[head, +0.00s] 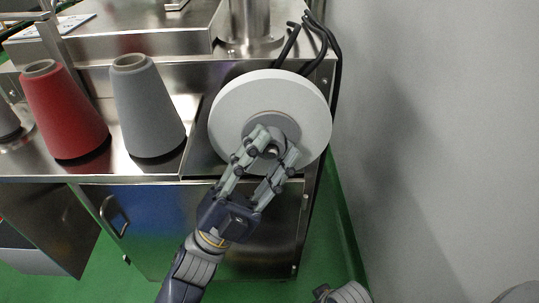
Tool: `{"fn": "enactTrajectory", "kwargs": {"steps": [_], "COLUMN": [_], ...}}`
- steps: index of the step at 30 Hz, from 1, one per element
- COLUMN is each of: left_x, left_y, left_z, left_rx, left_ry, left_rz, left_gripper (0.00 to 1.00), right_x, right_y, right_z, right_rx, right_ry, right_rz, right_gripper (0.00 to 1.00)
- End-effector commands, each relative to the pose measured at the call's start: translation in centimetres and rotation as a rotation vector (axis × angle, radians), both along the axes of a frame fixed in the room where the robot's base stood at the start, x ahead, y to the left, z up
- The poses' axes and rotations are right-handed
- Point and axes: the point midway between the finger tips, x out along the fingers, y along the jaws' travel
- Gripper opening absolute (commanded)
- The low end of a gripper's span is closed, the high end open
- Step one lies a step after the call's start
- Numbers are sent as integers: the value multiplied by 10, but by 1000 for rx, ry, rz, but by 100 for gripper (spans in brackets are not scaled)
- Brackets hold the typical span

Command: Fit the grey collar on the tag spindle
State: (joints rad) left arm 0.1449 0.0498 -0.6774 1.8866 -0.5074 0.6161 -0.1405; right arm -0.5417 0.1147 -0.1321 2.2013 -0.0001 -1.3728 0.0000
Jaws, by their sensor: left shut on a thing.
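The grey collar (273,118) is a round disc at the roll's centre. The tip of the tag spindle (271,151) seems to show between my fingers at the collar's middle. My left gripper (275,147) reaches up from below, its two fingers shut on the grey collar. The fingers hide the collar's lower part, so I cannot tell whether it is fully seated. Part of my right gripper (324,293) shows at the bottom edge; its fingers are not visible.
A red cone (62,110) and a grey cone (147,108) of thread stand left of the roll. A steel post (250,22) and black cables (315,40) are behind it. A grey wall closes off the right side.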

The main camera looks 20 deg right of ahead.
Motion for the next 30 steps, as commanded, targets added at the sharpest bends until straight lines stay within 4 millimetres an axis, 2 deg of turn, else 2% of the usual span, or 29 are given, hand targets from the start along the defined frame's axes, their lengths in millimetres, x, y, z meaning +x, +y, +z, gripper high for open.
{"fn": "enactTrajectory", "kwargs": {"steps": [4,5,7,8,20,23,30], "left_x": [3,3,3,3,3,0,-10], "left_y": [-1,-1,-1,-1,2,11,43], "left_z": [1,1,1,1,-5,-15,-53], "left_rx": [-1,-1,-1,-1,1,3,4], "left_ry": [-1,-1,-1,-1,3,4,5], "left_rz": [0,0,0,0,1,1,1], "left_gripper": [10,39,55,58,58,58,58], "right_x": [-2,-3,-2,-2,3,2,1], "right_y": [0,-1,0,0,0,0,0], "right_z": [0,1,3,3,3,3,3], "right_rx": [-1,-1,-1,-1,0,0,0], "right_ry": [7,8,6,5,-6,-4,-2], "right_rz": [0,0,-1,-1,1,0,0], "right_gripper": [46,46,46,46,46,46,46]}}
